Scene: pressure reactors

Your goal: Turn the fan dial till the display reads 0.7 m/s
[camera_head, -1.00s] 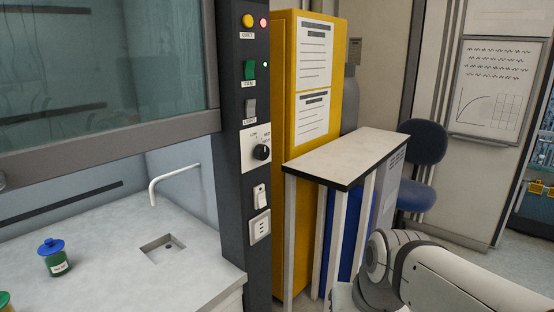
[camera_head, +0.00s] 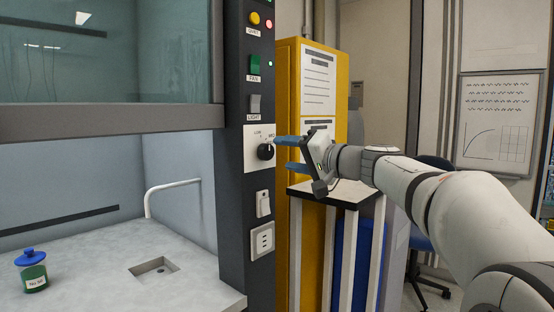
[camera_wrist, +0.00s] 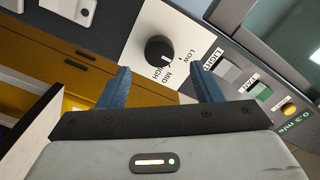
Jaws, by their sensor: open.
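The black fan dial (camera_head: 265,152) sits on a white plate marked LOW, MID and HIGH on the dark hood post. In the wrist view, the dial (camera_wrist: 160,50) lies ahead of the fingertips, roughly centred between them, and its white mark points about toward MID. My gripper (camera_head: 282,154) is open, with blue fingers reaching toward the dial from the right. In the wrist view, my gripper (camera_wrist: 160,72) is empty, and the dial appears beyond the tips; contact cannot be told. The green display (camera_wrist: 289,121) at the wrist view's right edge appears to read 0.3 m/s.
Above the dial are the light switch (camera_head: 255,105), green fan switch (camera_head: 255,66) and yellow button (camera_head: 254,19). Sockets (camera_head: 262,241) are below. A yellow cabinet (camera_head: 312,85) and small table (camera_head: 352,192) stand right. A blue-lidded jar (camera_head: 33,277) stands on the hood worktop.

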